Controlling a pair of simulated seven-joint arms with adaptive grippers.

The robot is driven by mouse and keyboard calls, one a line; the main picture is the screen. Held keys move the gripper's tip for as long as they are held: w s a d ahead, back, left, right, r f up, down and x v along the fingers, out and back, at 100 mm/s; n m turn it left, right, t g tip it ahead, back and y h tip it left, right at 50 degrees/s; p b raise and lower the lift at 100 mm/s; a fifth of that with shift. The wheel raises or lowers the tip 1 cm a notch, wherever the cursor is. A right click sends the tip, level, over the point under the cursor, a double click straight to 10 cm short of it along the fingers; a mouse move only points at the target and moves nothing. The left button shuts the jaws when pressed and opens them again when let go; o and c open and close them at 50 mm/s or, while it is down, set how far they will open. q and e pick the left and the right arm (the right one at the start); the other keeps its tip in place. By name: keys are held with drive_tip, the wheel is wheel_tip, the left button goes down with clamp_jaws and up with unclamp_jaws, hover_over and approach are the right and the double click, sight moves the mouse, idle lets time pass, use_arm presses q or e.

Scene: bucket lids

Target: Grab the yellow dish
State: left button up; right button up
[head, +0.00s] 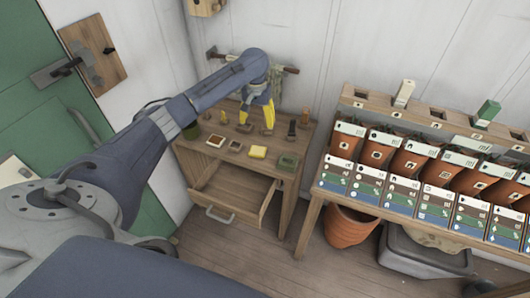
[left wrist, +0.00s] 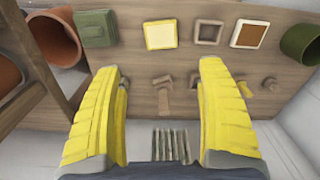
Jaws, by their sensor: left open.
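The yellow dish (head: 258,152) is a small square dish on the wooden cabinet top, near its front edge. In the left wrist view the yellow dish (left wrist: 160,36) lies beyond the fingertips, about centred between them, with a pale inside and a yellow rim. My left gripper (head: 257,122) has yellow fingers and hangs over the back part of the cabinet top, behind the dish. In the left wrist view the left gripper (left wrist: 158,72) is open wide and nothing is between its fingers. My right gripper is in neither view.
Beside the dish are a green box (head: 288,161), a small brown frame (head: 236,146) and a white-rimmed brown dish (head: 215,141). Small wooden pieces stand behind them. An open drawer (head: 236,190) sticks out below. A planter bench (head: 400,205) stands at right.

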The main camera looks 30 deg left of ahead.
sight(258, 150)
use_arm(q)
wheel_tip(258, 150, down, 17)
drive_tip(key=shift+s+a+r, duration=0.1)
drive_tip(key=shift+s, duration=0.05)
idle(0.7)
drive_tip(key=shift+c, duration=0.2)
drive_tip(key=c, duration=1)
drive_tip(key=shift+o, duration=0.2)
drive_tip(key=shift+r, duration=0.1)
